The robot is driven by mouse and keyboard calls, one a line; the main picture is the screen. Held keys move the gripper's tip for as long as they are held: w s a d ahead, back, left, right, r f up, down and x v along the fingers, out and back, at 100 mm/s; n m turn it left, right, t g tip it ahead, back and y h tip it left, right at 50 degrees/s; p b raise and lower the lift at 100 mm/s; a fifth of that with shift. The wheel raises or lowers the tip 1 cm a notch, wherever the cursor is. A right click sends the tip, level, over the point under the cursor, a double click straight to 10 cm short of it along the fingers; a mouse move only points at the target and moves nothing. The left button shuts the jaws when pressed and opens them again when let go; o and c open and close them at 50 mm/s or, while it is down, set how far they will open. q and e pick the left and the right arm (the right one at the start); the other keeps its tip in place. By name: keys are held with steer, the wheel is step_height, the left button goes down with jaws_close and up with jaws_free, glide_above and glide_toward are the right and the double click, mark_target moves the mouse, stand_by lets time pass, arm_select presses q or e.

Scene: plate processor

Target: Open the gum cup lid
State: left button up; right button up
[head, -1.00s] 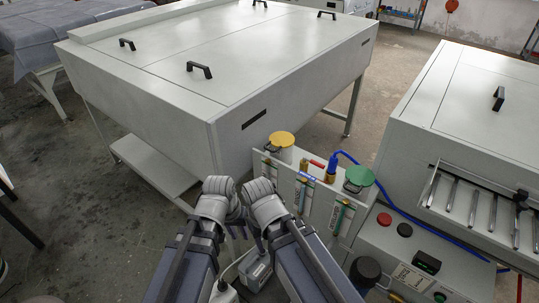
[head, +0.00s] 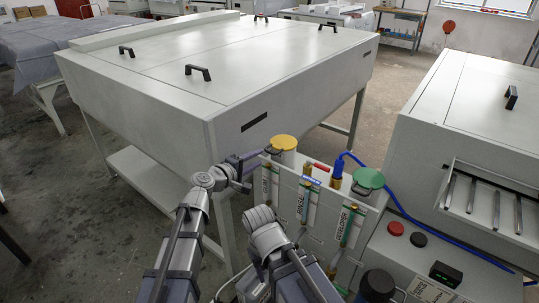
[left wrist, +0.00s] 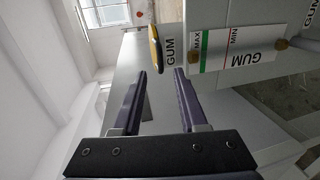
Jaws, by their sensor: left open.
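The gum cup has a round yellow lid (head: 284,142) that lies flat on it, at the left end of the white panel. In the left wrist view the lid (left wrist: 156,48) shows as a thin yellow edge beside GUM lettering, just beyond the fingertips. My left gripper (head: 254,158) is at the left of the gum cup, a little lower than the lid. Its two dark fingers (left wrist: 161,73) are apart with nothing between them; contact with the lid cannot be made out. My right arm is bent in front of the panel, and its fingers cannot be made out.
A green lid (head: 368,178) sits at the panel's right end, with a blue hose (head: 380,192) behind it. RINSE and DEVELOPER gauges (head: 303,200) line the panel front. A large grey machine (head: 225,100) stands close behind the left gripper.

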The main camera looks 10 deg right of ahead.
arm_select(q)
steer(key=b, duration=0.2)
glide_toward(281, 144)
steer(key=w+d+f, duration=0.2)
steer(key=shift+w+d, duration=0.1)
steer(key=shift+w, duration=0.2)
steer(key=shift+c, duration=0.4)
jaws_close()
stand_by(0.8)
